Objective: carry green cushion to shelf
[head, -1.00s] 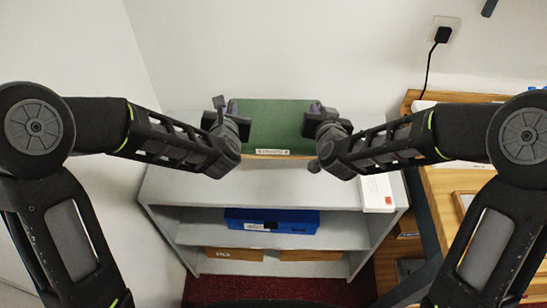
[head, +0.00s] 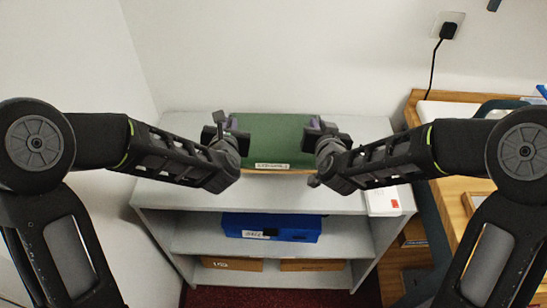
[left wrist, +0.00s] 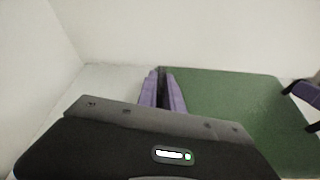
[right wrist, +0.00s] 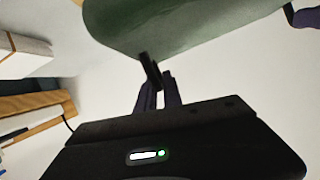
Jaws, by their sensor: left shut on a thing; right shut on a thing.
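The green cushion (head: 272,140) has a pale label on its front edge and is held level between my two grippers, over the top of the grey shelf (head: 180,195). My left gripper (head: 230,124) is shut on its left edge; in the left wrist view the purple fingers meet the cushion (left wrist: 225,110). My right gripper (head: 314,126) is shut on its right edge; the right wrist view shows the cushion (right wrist: 180,25) at its fingertips. I cannot tell whether the cushion's underside touches the shelf top.
A blue box (head: 272,228) sits on the middle shelf level, with brown boxes (head: 231,264) below. A white box (head: 383,203) is at the shelf top's right. A wooden desk (head: 452,205) stands to the right. White walls close the back and left.

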